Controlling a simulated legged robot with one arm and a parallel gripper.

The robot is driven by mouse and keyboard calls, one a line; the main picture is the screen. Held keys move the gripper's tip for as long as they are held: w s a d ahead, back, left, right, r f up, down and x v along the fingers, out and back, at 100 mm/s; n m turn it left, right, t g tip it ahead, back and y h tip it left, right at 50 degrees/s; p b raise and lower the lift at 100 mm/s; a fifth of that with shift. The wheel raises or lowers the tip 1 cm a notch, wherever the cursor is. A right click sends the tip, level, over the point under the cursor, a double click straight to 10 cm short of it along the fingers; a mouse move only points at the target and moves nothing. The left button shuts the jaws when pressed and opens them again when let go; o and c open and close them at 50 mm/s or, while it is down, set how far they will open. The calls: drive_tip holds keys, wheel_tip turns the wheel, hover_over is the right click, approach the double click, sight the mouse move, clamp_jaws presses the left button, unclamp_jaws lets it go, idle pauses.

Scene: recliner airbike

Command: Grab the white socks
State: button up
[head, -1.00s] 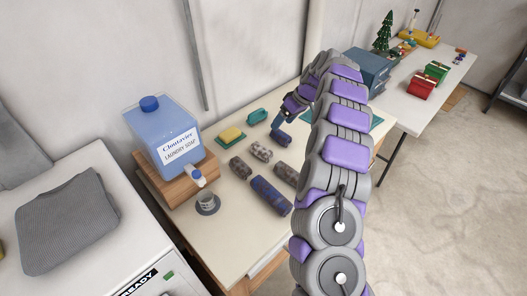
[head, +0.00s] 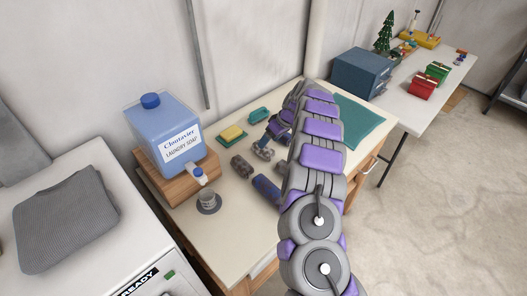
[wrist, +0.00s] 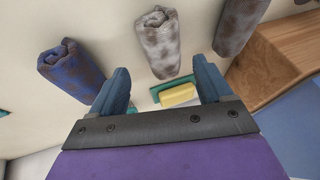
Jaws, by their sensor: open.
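The white socks are a rolled pair with grey-brown blotches. In the wrist view the white socks (wrist: 160,42) lie at the top centre, beyond and between my fingertips. I cannot tell whether a finger touches the socks.
A blue rolled pair (wrist: 72,68) and a dark brown rolled pair (wrist: 236,24) flank the white socks. A yellow sponge (head: 231,132), soap jug (head: 165,135) on a wooden stand (head: 183,182), and teal cloth (head: 358,124) share the table. My arm hides part of the tabletop.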

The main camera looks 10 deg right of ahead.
sight(264, 150)
drive_tip(key=shift+a+f, duration=0.35)
drive_tip(key=shift+f, duration=0.25)
drive_tip(key=b+x, duration=0.1)
drive_tip(key=x, duration=0.2)
drive_tip(key=shift+w+f, duration=0.1)
drive_tip(key=shift+f, duration=0.3)
drive_tip(key=c, duration=0.8)
drive_tip(key=shift+r, duration=0.15)
